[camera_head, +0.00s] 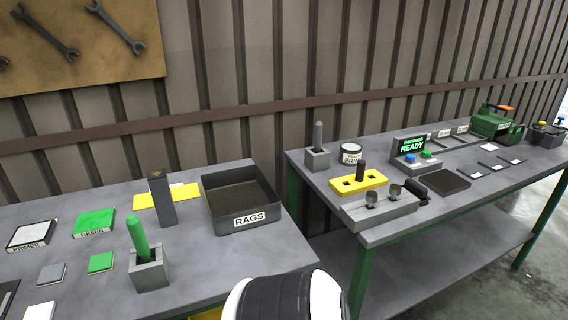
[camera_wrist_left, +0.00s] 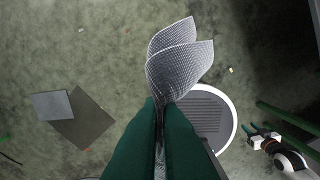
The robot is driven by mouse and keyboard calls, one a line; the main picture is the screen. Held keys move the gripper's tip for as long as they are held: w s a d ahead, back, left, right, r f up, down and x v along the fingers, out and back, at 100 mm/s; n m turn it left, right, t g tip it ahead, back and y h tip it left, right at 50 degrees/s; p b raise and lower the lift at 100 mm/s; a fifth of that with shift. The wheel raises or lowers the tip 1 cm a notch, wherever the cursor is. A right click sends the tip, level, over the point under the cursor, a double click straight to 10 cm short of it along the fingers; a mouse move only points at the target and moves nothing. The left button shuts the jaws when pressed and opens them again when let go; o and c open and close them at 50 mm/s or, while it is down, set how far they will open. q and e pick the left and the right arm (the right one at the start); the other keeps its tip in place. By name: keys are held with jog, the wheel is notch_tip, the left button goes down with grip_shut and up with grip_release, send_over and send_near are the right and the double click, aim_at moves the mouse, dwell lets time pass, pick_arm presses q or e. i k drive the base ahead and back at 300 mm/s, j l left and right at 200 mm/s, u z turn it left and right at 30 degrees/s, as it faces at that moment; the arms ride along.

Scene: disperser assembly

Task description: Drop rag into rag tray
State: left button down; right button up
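The rag tray (camera_head: 252,221) is a dark open box with a white RAGS label on its front. It stands at the right end of the left table and looks empty. In the left wrist view, my left gripper (camera_wrist_left: 162,108) has its green fingers closed on a grey textured rag (camera_wrist_left: 178,58). The rag's folded end spreads out beyond the fingertips, above the floor. This gripper and the rag do not show in the head view. What looks like my right gripper (camera_wrist_left: 258,135) is small at the right of the left wrist view, its fingers unclear.
Beside the tray stand a dark upright block (camera_head: 162,200) on a yellow sheet (camera_head: 185,193) and a green-handled tool in a grey holder (camera_head: 149,272). PRIMER and GREEN boxes are further left. A gap separates this table from the right table (camera_head: 300,165), which holds several devices.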

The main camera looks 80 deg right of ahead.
aim_at(239, 199)
jog(key=z, duration=1.75)
